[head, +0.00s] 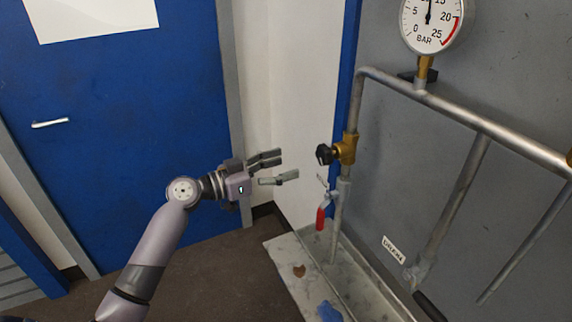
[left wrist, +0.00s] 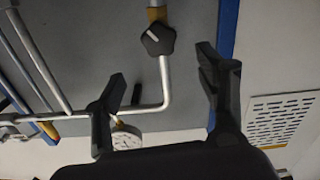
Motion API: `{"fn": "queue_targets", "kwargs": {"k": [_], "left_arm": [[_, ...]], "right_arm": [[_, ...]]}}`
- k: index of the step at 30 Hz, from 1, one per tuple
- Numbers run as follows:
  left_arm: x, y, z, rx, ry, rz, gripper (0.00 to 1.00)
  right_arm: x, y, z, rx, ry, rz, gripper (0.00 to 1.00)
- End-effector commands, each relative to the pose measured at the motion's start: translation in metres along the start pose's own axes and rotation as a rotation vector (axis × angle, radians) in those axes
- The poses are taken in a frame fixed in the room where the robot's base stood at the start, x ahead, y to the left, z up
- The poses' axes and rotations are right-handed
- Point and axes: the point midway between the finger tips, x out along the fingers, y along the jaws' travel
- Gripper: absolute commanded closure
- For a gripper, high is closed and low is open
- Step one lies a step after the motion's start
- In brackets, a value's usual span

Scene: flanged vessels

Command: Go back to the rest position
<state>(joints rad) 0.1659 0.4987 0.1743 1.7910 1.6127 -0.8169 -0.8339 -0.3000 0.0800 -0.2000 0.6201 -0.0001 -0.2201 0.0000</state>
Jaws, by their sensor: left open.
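My left gripper (head: 278,169) is open and empty in the head view, its arm coming in from the lower left. Its fingers point right, toward a brass valve with a black knob (head: 325,154), with a gap in the picture between them. In the left wrist view, the two dark fingers (left wrist: 160,85) stand apart with nothing between their tips. The black knob (left wrist: 158,40) shows beyond them, near the top. My right gripper is in neither view.
A pressure gauge (head: 432,22) sits on grey pipework (head: 480,125) at the right. A red-handled valve (head: 321,218) hangs below the brass one. A pale tray (head: 285,262) with a blue patch lies beneath. A blue door (head: 110,120) stands at the left; brown floor is open before it.

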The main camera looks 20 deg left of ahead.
Motion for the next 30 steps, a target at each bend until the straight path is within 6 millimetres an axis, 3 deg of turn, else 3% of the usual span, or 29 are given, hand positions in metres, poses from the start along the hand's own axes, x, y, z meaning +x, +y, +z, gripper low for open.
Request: {"fn": "queue_targets", "kwargs": {"k": [10,14,17,23,26,30], "left_arm": [[0.000,0.000,0.001,-0.001,-0.001,-0.001,0.35],[0.002,-0.009,0.024,-0.032,-0.033,-0.034,0.35],[0.002,-0.026,0.072,-0.091,-0.104,-0.102,0.35],[-0.017,-0.052,0.220,-0.231,-0.323,-0.288,0.35],[-0.037,-0.052,0.295,-0.282,-0.439,-0.371,0.35],[-0.074,-0.037,0.395,-0.331,-0.605,-0.468,0.35]], "right_arm": [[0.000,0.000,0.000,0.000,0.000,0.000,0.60],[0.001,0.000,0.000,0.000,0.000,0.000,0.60],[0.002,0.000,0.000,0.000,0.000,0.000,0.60],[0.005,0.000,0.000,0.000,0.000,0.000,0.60],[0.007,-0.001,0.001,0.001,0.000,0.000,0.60],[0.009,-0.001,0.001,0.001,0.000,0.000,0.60]]}}
